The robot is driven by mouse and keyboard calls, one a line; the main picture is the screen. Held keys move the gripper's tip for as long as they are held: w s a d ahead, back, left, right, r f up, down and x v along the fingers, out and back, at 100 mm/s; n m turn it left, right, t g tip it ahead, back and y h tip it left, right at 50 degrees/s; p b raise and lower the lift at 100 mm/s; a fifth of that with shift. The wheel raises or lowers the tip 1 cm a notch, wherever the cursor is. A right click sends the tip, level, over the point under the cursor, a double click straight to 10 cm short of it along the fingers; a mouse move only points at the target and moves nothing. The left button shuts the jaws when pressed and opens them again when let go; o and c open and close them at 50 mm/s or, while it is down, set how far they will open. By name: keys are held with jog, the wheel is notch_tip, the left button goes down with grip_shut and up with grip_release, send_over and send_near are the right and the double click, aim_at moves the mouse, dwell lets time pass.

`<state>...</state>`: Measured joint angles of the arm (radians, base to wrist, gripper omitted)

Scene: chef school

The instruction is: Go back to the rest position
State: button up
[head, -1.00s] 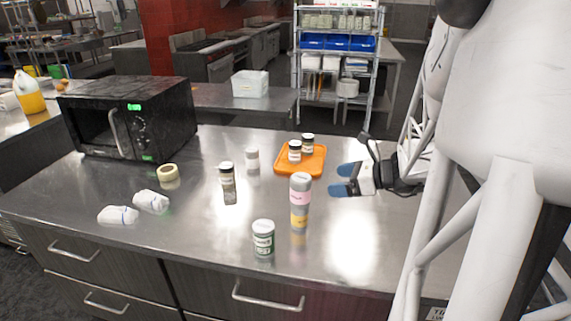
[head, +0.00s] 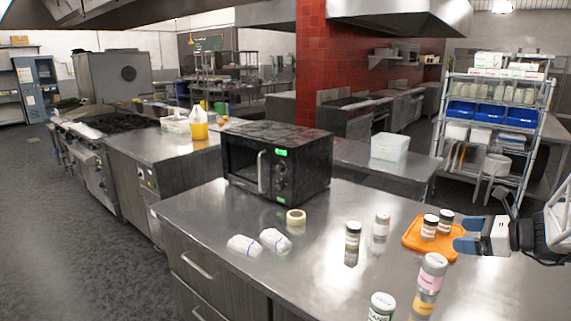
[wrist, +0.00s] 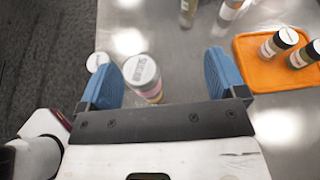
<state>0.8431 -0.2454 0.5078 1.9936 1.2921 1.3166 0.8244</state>
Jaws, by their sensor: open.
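My gripper (head: 466,235) is at the right of the head view, above the steel counter beside the orange tray. Its two blue fingers are apart in the wrist view (wrist: 165,80), with nothing held between them. A tall jar with a grey lid and a pink and yellow label (head: 430,280) stands on the counter. In the wrist view this jar (wrist: 146,82) appears beyond the fingers, below them.
A black microwave (head: 300,165), a tape roll (head: 296,217) and two white wrapped bundles (head: 243,246) (head: 275,240) are left. The front left counter is clear.

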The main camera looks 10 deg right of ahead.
jog(key=w+a+r+n+g, duration=0.1)
jog(key=w+a+r+n, duration=0.1)
jog(key=w+r, duration=0.25)
jog(key=s+a+n+g, duration=0.2)
jog(key=a+n, duration=0.1)
jog(key=a, duration=0.4)
jog(key=s+a+n+g, duration=0.2)
jog(key=a+n+g, duration=0.15)
jog(key=a, duration=0.45)
jog(key=s+a+f+n+h, duration=0.2)
jog(key=s+a+n+h, duration=0.2)
jog(key=s+a+n, duration=0.3)
jog(key=s+a+f+n+g+h, duration=0.1)
jog(key=s+a+f+n+h, duration=0.2)
jog(key=s+n, duration=0.8)
jog(key=s+a+h, duration=0.2)
jog(key=s+a, duration=0.1)
jog(key=a, duration=0.1)
jog(key=shift+s+a, duration=0.15)
